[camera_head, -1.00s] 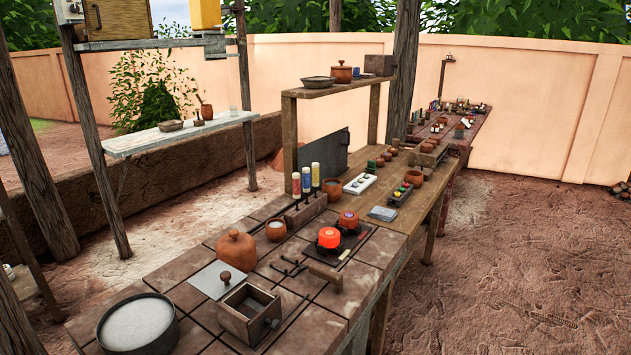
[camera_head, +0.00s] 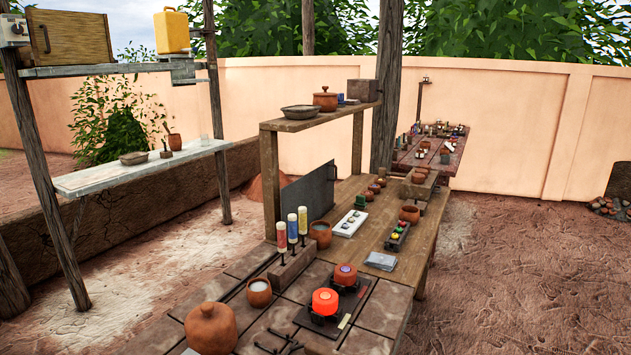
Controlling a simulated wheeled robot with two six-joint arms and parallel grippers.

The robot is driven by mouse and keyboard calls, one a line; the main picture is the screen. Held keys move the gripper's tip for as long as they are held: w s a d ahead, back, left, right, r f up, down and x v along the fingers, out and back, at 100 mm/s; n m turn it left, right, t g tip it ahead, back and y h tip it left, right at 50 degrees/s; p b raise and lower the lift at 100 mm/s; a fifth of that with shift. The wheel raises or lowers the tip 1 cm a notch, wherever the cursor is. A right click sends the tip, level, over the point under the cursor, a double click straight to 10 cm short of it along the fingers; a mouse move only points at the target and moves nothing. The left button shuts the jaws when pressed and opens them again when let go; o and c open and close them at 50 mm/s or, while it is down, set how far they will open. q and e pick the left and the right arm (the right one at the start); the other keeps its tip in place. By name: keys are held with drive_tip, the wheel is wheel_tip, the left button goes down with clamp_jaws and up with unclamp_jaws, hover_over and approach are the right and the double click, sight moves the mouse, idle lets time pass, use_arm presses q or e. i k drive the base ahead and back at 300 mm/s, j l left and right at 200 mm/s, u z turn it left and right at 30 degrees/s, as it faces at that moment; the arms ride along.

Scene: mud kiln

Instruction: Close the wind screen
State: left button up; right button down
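A dark grey upright panel (camera_head: 310,202), which may be the wind screen, stands at the back edge of the workbench (camera_head: 390,236) below the raised wooden shelf (camera_head: 317,116). It has a small knob or handle near its upper right edge. Its lower part is partly hidden by the bottles and cup in front of it. Whether it is hinged or slides, I cannot tell. Neither of my grippers is in view.
A side shelf (camera_head: 140,168) stands left. Bare ground (camera_head: 520,270) is free on the right.

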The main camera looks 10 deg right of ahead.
sight(314, 191)
drive_tip(key=i+l+u, duration=0.15)
drive_tip(key=u, duration=0.3)
drive_tip(key=l+u, duration=0.45)
drive_tip(key=i+l+u, duration=0.15)
drive_tip(key=l+u, duration=0.15)
drive_tip(key=l, duration=0.9)
drive_tip(key=l+u, duration=0.35)
drive_tip(key=l, duration=0.8)
